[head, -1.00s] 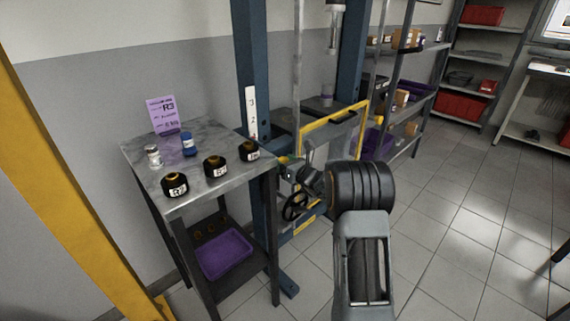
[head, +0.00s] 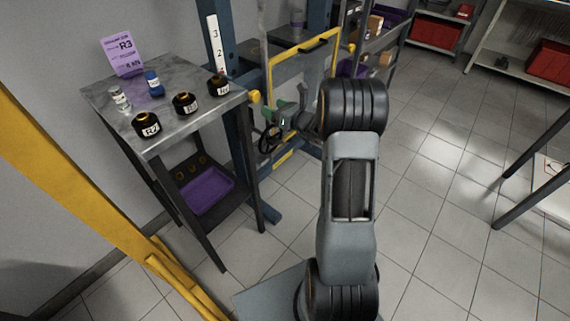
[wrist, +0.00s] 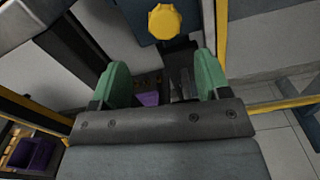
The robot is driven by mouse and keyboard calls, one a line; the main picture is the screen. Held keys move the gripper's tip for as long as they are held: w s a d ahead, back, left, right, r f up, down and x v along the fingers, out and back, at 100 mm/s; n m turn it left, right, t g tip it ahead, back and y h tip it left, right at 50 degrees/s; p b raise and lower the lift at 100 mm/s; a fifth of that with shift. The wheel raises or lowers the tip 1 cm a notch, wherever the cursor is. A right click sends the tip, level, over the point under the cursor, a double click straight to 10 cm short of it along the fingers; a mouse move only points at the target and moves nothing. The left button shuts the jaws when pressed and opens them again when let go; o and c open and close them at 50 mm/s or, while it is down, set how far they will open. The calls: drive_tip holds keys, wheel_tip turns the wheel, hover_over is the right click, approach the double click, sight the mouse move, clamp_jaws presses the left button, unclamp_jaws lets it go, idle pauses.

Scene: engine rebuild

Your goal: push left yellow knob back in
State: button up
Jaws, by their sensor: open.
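The left yellow knob (head: 254,97) sticks out at the left blue post of the press, just right of the table corner. A yellow knob, apparently this one, shows at the top of the wrist view (wrist: 165,21), in front of a dark blue surface. My gripper (wrist: 163,80) has its two green fingers wide apart with nothing between them. The knob lies beyond the fingertips, roughly centred between them, and looks apart from them. In the head view my gripper (head: 283,112) is just right of and below the knob. A second yellow knob (head: 351,48) is on the right post.
A yellow guard frame (head: 303,48) stands between the blue posts. A black handwheel (head: 270,138) sits close under my gripper. The metal table (head: 180,123) at left carries black-capped jars, a blue bottle and a purple R3 card. The floor at right is open.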

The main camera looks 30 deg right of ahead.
drive_tip(key=d+v, duration=0.1)
drive_tip(key=v, duration=0.9)
drive_tip(key=s+a+f+n+g+p, duration=0.2)
drive_tip(key=s+a+n+g+p, duration=0.2)
drive_tip(key=s+a+n+g, duration=0.8)
drive_tip(key=shift+s+n+g, duration=0.6)
drive_tip(key=shift+n+g, duration=0.1)
drive_tip(key=shift+n, duration=2.2)
drive_tip(key=shift+f, duration=0.1)
